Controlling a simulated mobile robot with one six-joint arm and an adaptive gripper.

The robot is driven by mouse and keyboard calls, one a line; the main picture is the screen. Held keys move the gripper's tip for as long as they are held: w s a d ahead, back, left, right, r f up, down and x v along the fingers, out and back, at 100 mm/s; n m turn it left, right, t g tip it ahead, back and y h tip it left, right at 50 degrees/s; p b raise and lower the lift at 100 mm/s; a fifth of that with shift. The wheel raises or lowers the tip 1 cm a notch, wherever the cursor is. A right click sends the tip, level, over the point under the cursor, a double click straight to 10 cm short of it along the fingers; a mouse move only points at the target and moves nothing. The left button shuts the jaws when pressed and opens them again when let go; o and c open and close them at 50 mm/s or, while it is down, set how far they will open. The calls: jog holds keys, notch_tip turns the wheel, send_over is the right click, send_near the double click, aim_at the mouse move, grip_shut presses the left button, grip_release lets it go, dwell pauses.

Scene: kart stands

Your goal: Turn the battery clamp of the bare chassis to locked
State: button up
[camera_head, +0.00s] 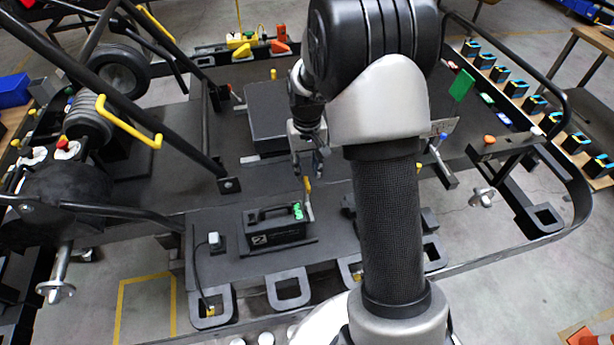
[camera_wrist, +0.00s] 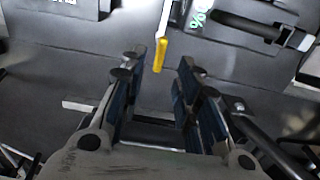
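The black battery (camera_head: 275,228) with a green label sits on the bare chassis (camera_head: 210,270) in the head view. Beside its right end stands the battery clamp, a thin metal lever with a yellow tip (camera_head: 307,185), roughly upright in the picture. My gripper (camera_head: 309,167) is just above that tip, pointing down. In the wrist view, my gripper (camera_wrist: 159,72) is open, and the clamp's yellow tip (camera_wrist: 160,55) shows in the gap between the fingers. I see no clear contact with either finger. The lever's pivot is hard to make out.
A black box (camera_head: 270,125) lies on the chassis floor behind my gripper. Black frame tubes (camera_head: 140,90) slant over the left side. A yellow-handled lever (camera_head: 130,128) and engine parts stand at left. A row of dark boxes (camera_head: 535,105) lines the right bench.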

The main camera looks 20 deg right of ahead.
notch_tip(320, 180, up, 6)
dwell(0.5)
jog(key=s+a+r+n+t+b, duration=0.1)
jog(key=s+a+r, duration=0.2)
jog(key=s+r, duration=0.25)
jog(key=s+a+r+t+b, duration=0.1)
jog(key=s+a+r+b, duration=0.15)
jog(key=s+r, duration=0.3)
jog(key=s+a+f+n+t+b, duration=0.1)
jog(key=s+a, duration=0.4)
jog(key=s, duration=1)
jog(key=shift+f+t+b, duration=0.15)
jog(key=shift+t+b, duration=0.3)
jog(key=shift+t, duration=0.35)
